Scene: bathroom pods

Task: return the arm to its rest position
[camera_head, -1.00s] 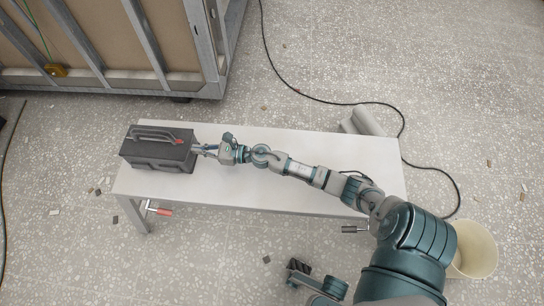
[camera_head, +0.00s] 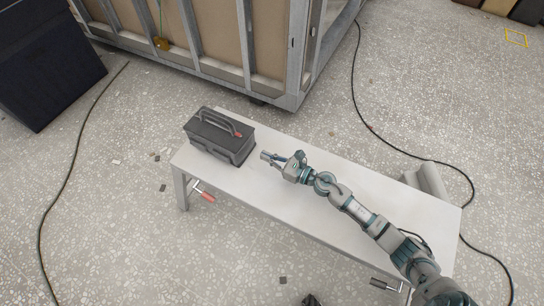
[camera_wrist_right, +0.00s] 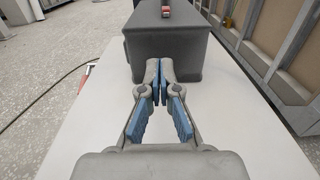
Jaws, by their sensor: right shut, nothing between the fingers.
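My right arm reaches from the lower right over the white table (camera_head: 290,205). My right gripper (camera_head: 264,156) is shut and empty, a little to the right of the dark grey toolbox (camera_head: 216,140). In the right wrist view the blue-padded fingertips (camera_wrist_right: 159,72) meet in front of the toolbox's end face (camera_wrist_right: 185,50). They appear apart from it in the head view. The toolbox stands upright on the table's left end with its handle on top. My left gripper is not clearly visible; a small dark part shows at the bottom edge.
A metal-framed wall pod (camera_head: 235,50) stands behind the table. A grey roll-like object (camera_head: 432,182) lies at the table's right back edge. Clamps with a red handle (camera_head: 208,197) and a dark handle (camera_head: 381,284) hang at the front edge. Black cables cross the speckled floor.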

